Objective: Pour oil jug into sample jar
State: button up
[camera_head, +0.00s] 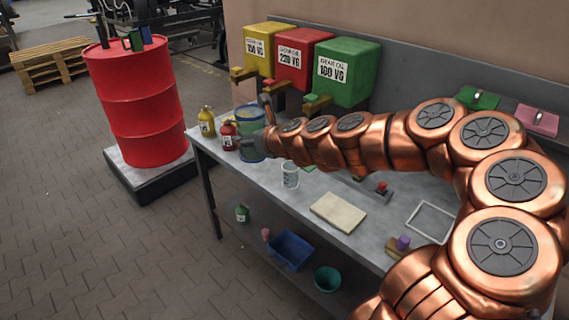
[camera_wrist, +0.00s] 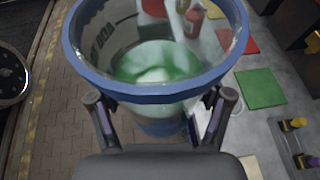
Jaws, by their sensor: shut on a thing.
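The jug (camera_head: 249,112) is a clear vessel with a blue rim and blue base, at the far left end of the bench. My gripper (camera_head: 262,141) is shut on it from the right, and the jug looks about upright. In the wrist view the jug (camera_wrist: 155,93) stands between the two fingers of my gripper (camera_wrist: 160,100), with green showing inside. I cannot tell whether its base touches the bench. A small whitish jar with markings (camera_head: 290,176), probably the sample jar, stands on the bench to the right of the jug, apart from it.
Yellow (camera_head: 206,122) and red (camera_head: 228,136) oil cans stand left of the jug. Gear oil tanks (camera_head: 347,75) line the back. A beige cloth (camera_head: 338,212), a white frame (camera_head: 431,222) and a purple-topped item (camera_head: 403,242) lie right of the jar. A red drum (camera_head: 135,105) stands left.

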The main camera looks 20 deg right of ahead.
aim_at(290, 172)
jog(key=k, duration=1.2)
jog(key=u, duration=0.6)
jog(key=i, duration=1.4)
jog(key=z, duration=0.3)
